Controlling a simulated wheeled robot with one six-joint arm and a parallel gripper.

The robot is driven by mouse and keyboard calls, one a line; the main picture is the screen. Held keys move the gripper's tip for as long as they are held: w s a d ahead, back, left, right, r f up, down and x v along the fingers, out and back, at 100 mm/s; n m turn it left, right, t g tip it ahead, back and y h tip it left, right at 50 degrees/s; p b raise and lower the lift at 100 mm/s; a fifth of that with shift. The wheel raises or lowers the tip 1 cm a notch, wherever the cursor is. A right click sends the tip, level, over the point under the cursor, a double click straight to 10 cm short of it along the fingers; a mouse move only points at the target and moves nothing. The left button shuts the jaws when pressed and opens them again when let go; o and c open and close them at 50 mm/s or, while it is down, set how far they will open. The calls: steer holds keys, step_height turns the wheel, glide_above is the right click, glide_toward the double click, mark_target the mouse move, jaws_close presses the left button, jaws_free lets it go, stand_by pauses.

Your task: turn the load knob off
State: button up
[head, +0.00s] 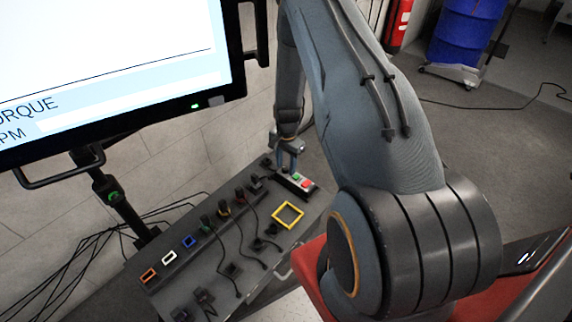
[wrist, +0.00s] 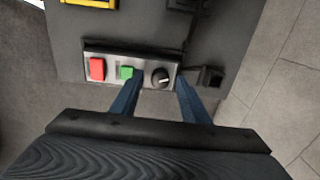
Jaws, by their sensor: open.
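The load knob (wrist: 160,77) is a round black knob with a light pointer mark. It sits at the right end of a silver control panel in the wrist view, beside a green button (wrist: 126,73) and a red button (wrist: 97,69). My gripper (wrist: 158,97) is open, its two blue fingers reaching toward the panel on either side of the knob's position. I cannot tell whether the fingers touch the panel. In the head view my gripper (head: 287,160) is over the panel's far end; the panel with the red button (head: 305,183) shows there, and the knob is hidden.
The panel stands on a dark bench (head: 225,255) with a yellow frame (head: 301,213), several connectors and loose cables. A small black block (wrist: 210,77) sits just right of the panel. A large monitor (head: 120,70) stands at the left. A blue drum (head: 466,32) is behind.

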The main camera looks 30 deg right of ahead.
jaws_close()
steer(key=shift+n, duration=0.3)
steer(key=n+b, duration=0.1)
steer(key=n, duration=0.3)
steer(key=shift+w+b, duration=0.1)
steer(key=shift+b, duration=0.25)
steer(key=shift+n+b, duration=0.45)
steer(key=shift+n, duration=1.65)
jaws_free()
